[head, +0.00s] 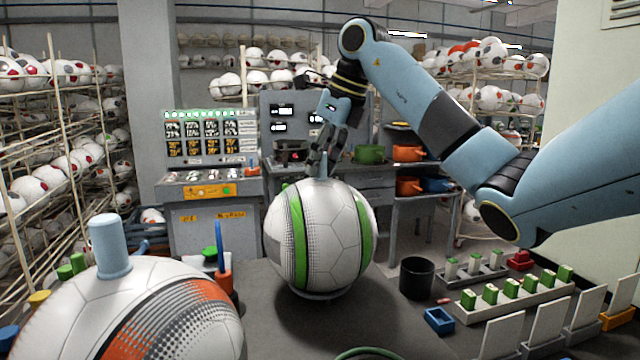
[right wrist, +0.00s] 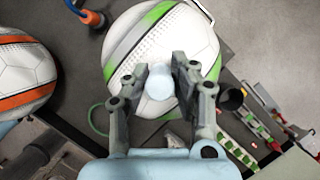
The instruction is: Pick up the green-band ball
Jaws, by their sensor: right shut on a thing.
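The green-band ball (head: 337,238) is white with green stripes and stands near the middle of the grey table, over a pale ring at its base. Whether it rests there or hangs just above, I cannot tell. My right gripper (head: 323,160) is above it with its fingers closed around the pale blue peg on the ball's top. In the right wrist view, the peg (right wrist: 160,84) is between the two fingertips, with the green-band ball (right wrist: 130,48) behind it. My left gripper is not in view.
An orange-band ball (head: 140,318) with a blue peg (head: 109,246) stands at the front left. A black cup (head: 417,278), a blue tray (head: 439,321) and a rack of green-topped blocks (head: 515,297) are on the right. An orange-based blue tool (head: 222,262) stands left of the ball.

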